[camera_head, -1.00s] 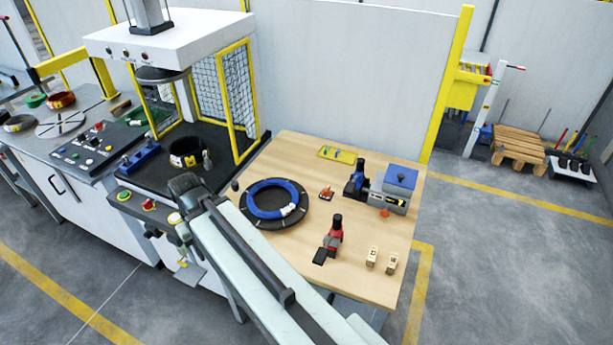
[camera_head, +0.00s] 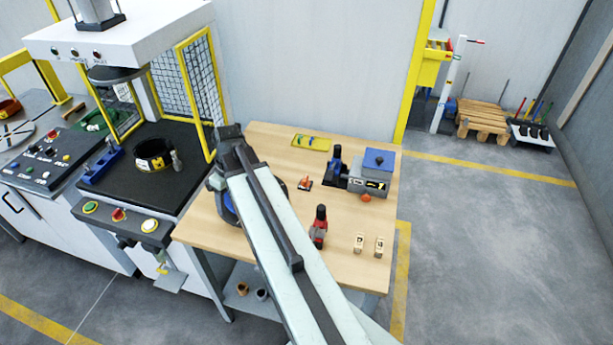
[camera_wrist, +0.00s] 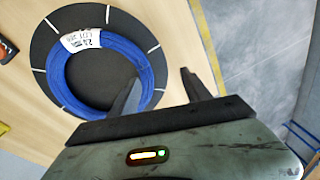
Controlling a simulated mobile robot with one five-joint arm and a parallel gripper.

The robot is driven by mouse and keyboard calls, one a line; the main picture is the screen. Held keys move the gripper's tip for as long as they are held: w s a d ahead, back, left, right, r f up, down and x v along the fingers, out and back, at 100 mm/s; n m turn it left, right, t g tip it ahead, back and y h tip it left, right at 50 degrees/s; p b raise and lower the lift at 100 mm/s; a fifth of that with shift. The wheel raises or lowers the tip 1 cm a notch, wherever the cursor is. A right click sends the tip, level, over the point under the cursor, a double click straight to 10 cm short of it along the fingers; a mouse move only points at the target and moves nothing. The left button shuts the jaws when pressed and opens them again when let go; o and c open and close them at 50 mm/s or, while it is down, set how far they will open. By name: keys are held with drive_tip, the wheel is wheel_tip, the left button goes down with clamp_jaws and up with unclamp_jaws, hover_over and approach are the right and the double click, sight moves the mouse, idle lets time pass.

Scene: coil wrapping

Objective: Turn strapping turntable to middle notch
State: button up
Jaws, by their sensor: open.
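The strapping turntable (camera_wrist: 100,69) is a dark round disc with white marks around its rim, on the wooden table. A blue coil (camera_wrist: 72,88) with a white printed label (camera_wrist: 80,40) lies on it. In the head view my arm covers most of the turntable, and only a strip of the blue coil (camera_head: 229,208) shows. My gripper (camera_wrist: 160,88) is open and empty in the wrist view. Its left finger overlaps the right part of the coil in the picture, and its right finger is beyond the disc's edge. I cannot tell whether it touches anything. No notch can be made out.
On the wooden table (camera_head: 200,228) stand a red-and-black tool (camera_head: 319,227), two small wooden blocks (camera_head: 359,242), a grey device with a blue top (camera_head: 378,160) and a yellow tray (camera_head: 310,143). A press with a yellow mesh guard (camera_head: 197,90) stands left. Open floor lies right.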

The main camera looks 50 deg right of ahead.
drive_tip(key=shift+n+t+y, duration=0.3)
drive_tip(key=shift+n+t, duration=0.6)
drive_tip(key=s+d, duration=0.1)
drive_tip(key=d, duration=0.5)
drive_tip(key=s+d, duration=0.1)
drive_tip(key=d, duration=0.6)
drive_tip(key=s+d, duration=0.1)
drive_tip(key=d, duration=0.6)
drive_tip(key=shift+s+r, duration=0.1)
drive_tip(key=shift+r, duration=0.05)
drive_tip(key=n+t, duration=0.1)
approach(305, 177)
drive_tip(key=b+x, duration=0.8)
drive_tip(key=shift+s+a+f, duration=0.1)
drive_tip(key=shift+a+f, duration=0.05)
drive_tip(key=shift+f, duration=0.3)
drive_tip(key=shift+r, duration=0.15)
drive_tip(key=shift+c, duration=0.3)
clamp_jaws()
